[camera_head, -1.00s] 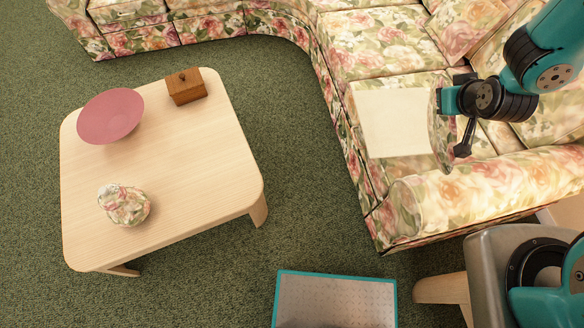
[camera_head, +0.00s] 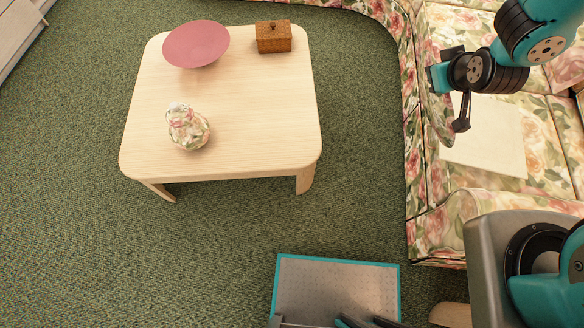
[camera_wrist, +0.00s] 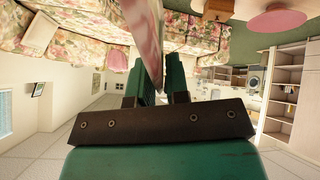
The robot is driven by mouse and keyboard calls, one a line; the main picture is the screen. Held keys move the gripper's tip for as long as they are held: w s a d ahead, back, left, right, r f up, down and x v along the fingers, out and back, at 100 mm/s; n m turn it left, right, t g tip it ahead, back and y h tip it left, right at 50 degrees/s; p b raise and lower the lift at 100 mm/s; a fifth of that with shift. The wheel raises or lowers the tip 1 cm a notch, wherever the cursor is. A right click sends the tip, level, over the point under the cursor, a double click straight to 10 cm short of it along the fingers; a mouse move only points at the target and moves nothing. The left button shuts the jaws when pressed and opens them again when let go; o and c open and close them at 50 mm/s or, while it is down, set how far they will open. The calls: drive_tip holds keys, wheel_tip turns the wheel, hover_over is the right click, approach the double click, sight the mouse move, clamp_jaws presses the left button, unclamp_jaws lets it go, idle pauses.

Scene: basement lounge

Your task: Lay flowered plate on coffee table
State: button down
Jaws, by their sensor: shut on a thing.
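My gripper (camera_head: 440,80) is shut on the flowered plate (camera_head: 437,115), at the upper right of the head view. The plate is tilted steeply, seen nearly edge-on, and held in the air in front of the sofa. In the wrist view the plate (camera_wrist: 151,38) rises as a thin upright disc from between the fingers (camera_wrist: 160,85). The pale wooden coffee table (camera_head: 255,115) stands left of the gripper, across a strip of carpet. The plate is clear of the table.
On the table are a pink bowl (camera_head: 197,45) at back left, a lidded wooden box (camera_head: 273,40) at back right and a flowered jar (camera_head: 187,128) at front left. The table's middle and right are bare. A flowered sofa (camera_head: 475,202) holding a cream square (camera_head: 490,135) stands right.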

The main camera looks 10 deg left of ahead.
drive_tip(key=w+a+f+n+t+y+b, duration=0.15)
drive_tip(key=a+f+n+b, duration=0.45)
drive_tip(key=a+f+b, duration=0.6)
drive_tip(key=w+a+f+n+t+y+b, duration=0.15)
drive_tip(key=a+f+n+b, duration=0.6)
drive_tip(key=f+b, duration=0.85)
drive_tip(key=s+a+f+n+g+y+b, duration=0.1)
drive_tip(key=s+a+f+n+y+b, duration=0.35)
drive_tip(key=a+f+b, duration=0.75)
drive_tip(key=s+a+f+n+y+b, duration=0.3)
drive_tip(key=a+f+n+b, duration=0.35)
drive_tip(key=b, duration=1.05)
wheel_tip(320, 180, down, 8)
drive_tip(key=a+m+b, duration=0.1)
drive_tip(key=b, duration=0.5)
drive_tip(key=shift+a+f+m, duration=0.15)
drive_tip(key=shift+f+m, duration=0.1)
drive_tip(key=shift+m, duration=0.1)
drive_tip(key=shift+s, duration=0.1)
drive_tip(key=c, duration=1)
unclamp_jaws()
drive_tip(key=shift+c, duration=0.2)
